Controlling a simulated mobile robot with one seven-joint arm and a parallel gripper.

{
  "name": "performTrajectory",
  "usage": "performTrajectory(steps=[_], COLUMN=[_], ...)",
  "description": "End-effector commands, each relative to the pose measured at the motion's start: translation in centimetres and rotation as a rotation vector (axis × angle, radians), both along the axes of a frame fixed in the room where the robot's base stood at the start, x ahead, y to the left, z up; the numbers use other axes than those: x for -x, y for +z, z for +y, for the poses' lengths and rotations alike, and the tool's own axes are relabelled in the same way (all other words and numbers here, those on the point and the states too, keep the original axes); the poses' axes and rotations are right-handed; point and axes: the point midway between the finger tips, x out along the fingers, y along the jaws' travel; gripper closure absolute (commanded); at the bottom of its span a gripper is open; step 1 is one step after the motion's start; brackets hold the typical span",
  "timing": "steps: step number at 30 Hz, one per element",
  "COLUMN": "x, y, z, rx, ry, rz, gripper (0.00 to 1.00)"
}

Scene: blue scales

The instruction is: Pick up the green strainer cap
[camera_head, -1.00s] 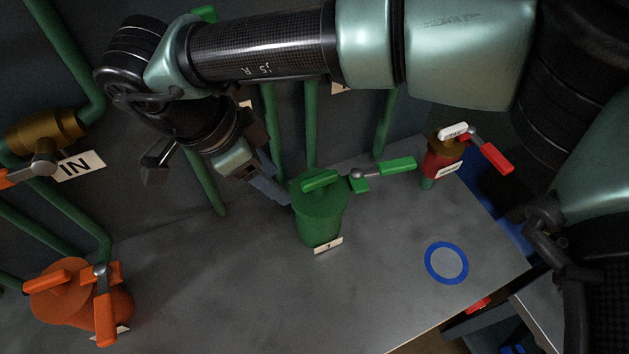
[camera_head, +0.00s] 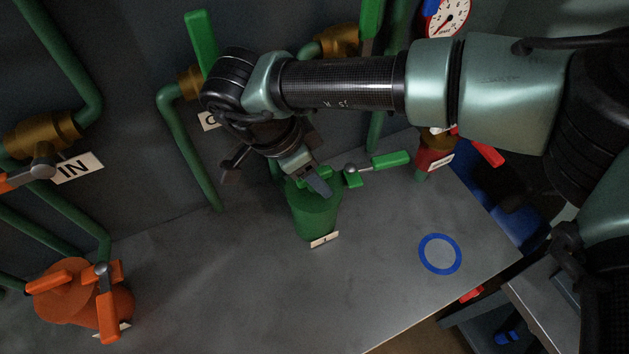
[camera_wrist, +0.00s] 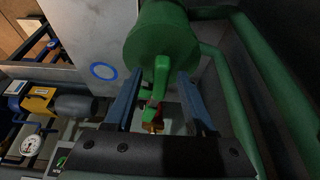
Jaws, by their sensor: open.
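The green strainer (camera_head: 316,217) stands on the grey worktop, with its round green cap on top, partly hidden by my gripper in the head view. In the wrist view the cap (camera_wrist: 160,38) shows at the top, with its green handle (camera_wrist: 161,76) reaching down between my fingers. My gripper (camera_head: 319,186) is over the cap in the head view. It also shows in the wrist view (camera_wrist: 157,92), open, with one blue-grey finger on each side of the handle. I cannot tell whether either finger touches it.
A green lever (camera_head: 390,160) sticks out right of the cap. An orange strainer (camera_head: 75,295) stands at the left front. A blue ring (camera_head: 440,254) marks the worktop (camera_head: 230,290) at right. Green pipes (camera_head: 185,150) run along the wall behind. The worktop's middle is clear.

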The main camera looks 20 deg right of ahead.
Motion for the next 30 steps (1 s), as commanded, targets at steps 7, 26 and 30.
performTrajectory(steps=[7, 26, 30], x=[0.0, 0.0, 0.0], y=[0.02, 0.05, 0.06], z=[0.02, 0.05, 0.06], rx=[0.0, 0.0, 0.0], ry=[0.0, 0.0, 0.0], rz=[0.0, 0.0, 0.0], gripper=[0.72, 1.0, 1.0])
